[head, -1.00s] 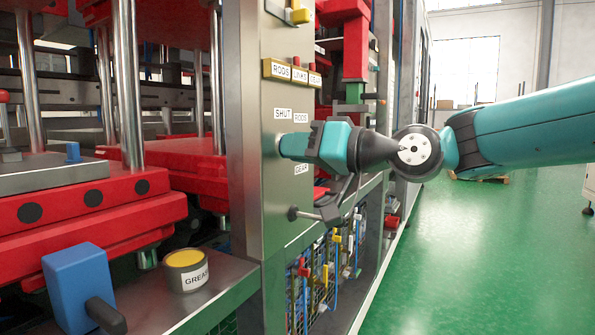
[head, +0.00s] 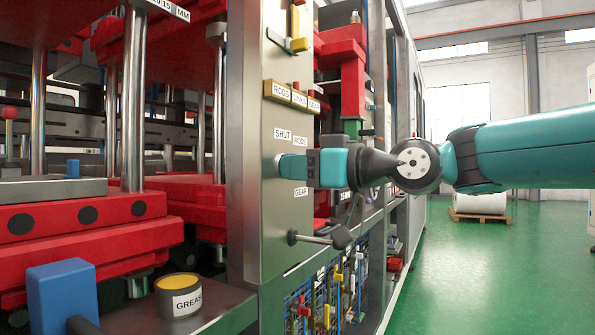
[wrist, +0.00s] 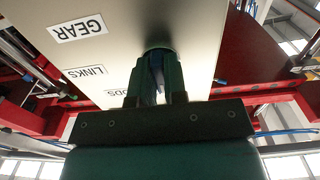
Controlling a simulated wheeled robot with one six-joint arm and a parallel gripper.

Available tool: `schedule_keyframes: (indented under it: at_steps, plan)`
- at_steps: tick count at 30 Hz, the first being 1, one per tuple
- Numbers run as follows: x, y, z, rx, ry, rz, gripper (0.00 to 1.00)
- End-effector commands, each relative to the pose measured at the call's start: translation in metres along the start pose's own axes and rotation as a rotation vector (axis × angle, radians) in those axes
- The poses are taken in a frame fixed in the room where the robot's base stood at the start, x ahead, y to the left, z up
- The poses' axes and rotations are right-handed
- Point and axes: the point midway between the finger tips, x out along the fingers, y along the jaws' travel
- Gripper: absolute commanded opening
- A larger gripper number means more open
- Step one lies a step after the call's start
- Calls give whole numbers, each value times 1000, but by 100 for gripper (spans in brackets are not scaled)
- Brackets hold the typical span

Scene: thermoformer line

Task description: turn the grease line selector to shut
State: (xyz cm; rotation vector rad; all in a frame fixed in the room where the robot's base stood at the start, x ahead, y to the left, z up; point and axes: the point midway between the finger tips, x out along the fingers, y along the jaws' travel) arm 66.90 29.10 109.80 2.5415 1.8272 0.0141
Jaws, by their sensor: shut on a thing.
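The grease line selector shows in the wrist view as a green round knob (wrist: 160,55) on the pale panel, between my fingers. In the head view my gripper (head: 286,164) covers most of it. My gripper is shut on the selector, its fingers on both sides of the knob. Around it are the labels SHUT (head: 283,134) at upper left, RODS (head: 300,140) at upper right and GEAR (head: 301,192) below. The wrist view also shows the LINKS label (wrist: 84,72). I cannot tell which label the selector points to.
A grease tin (head: 179,296) and a blue block (head: 63,297) stand on the ledge at lower left. The green floor (head: 470,270) at right is open.

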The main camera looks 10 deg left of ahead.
Motion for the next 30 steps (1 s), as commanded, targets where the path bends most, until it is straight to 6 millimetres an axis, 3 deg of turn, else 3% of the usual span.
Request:
schedule_keyframes:
  at_steps: [7,8,11,24,30]
  plan:
    - [0,0,2,0,-6,-1,0]
    - [0,0,2,0,-6,-1,15]
    - [0,0,2,0,-5,-1,38]
    - [-2,0,0,-1,-1,0,38]
    - [-28,1,0,-1,-1,3,38]
